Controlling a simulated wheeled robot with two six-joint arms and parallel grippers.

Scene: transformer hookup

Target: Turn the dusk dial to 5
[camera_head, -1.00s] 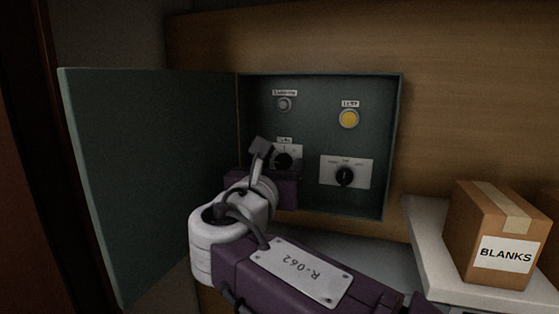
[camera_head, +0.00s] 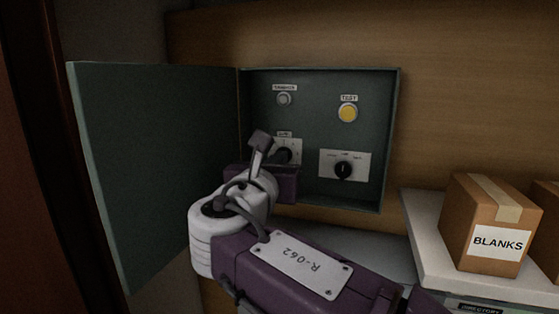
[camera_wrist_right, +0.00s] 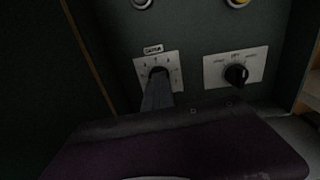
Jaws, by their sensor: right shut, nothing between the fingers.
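The dusk dial (camera_head: 286,156) is a dark round knob on a white plate with scale marks, low on the left inside the green box. In the right wrist view its plate (camera_wrist_right: 171,68) shows marks around the knob, but the numbers are too blurred to read. My right gripper (camera_wrist_right: 158,80) is shut and empty, its grey fingers in front of the knob and covering its lower part. I cannot tell whether the tips touch it. In the head view my wrist hides the fingers and part of the plate. My left gripper is out of view.
A second black knob (camera_head: 343,170) sits on a plate to the right. Above are a yellow TEST button (camera_head: 348,113) and a small grey round fitting (camera_head: 284,99). The box door (camera_head: 155,170) stands open at left. A BLANKS carton (camera_head: 492,222) stands on a shelf at right.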

